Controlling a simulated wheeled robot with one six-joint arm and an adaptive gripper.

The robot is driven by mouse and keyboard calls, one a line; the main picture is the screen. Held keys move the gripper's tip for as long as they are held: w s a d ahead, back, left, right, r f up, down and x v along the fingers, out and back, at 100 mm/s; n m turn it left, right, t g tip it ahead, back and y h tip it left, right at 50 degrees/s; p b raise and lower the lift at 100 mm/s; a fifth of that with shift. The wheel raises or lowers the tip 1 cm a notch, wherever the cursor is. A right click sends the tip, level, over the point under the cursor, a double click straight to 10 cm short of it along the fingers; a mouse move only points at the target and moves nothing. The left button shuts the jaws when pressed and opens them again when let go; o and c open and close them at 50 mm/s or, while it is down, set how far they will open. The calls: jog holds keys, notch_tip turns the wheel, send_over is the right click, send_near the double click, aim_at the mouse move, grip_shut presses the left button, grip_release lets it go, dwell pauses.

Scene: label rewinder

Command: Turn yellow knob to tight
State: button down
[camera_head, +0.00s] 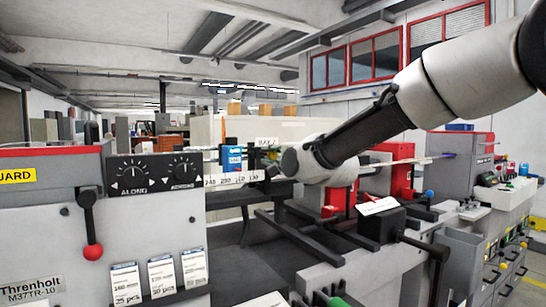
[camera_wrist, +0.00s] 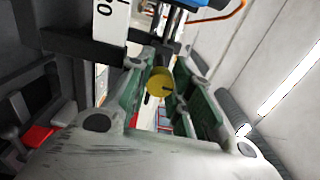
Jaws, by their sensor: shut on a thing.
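The yellow knob (camera_wrist: 160,82) shows in the wrist view as a small round yellow disc with a dark mark on its face. My gripper (camera_wrist: 164,75) has one green-lined finger on each side of it and is shut on the knob. In the head view my arm reaches in from the upper right, and its pale wrist sits near the picture's middle beside a number scale (camera_head: 234,179). The knob is not visible there. The word for tight is not readable in either view.
A control panel (camera_head: 155,174) with two black dials stands at the left. A lever with a red ball (camera_head: 93,252) hangs below it. A blue block (camera_head: 231,158) is just left of my wrist. Dark rails (camera_head: 300,238) and a black clamp (camera_head: 392,222) lie below my arm.

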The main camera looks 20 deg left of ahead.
jog(key=shift+f, duration=0.1)
dwell(0.3)
jog(key=c, duration=1.2)
grip_release()
jog(key=shift+c, duration=0.2)
jog(key=v, duration=0.8)
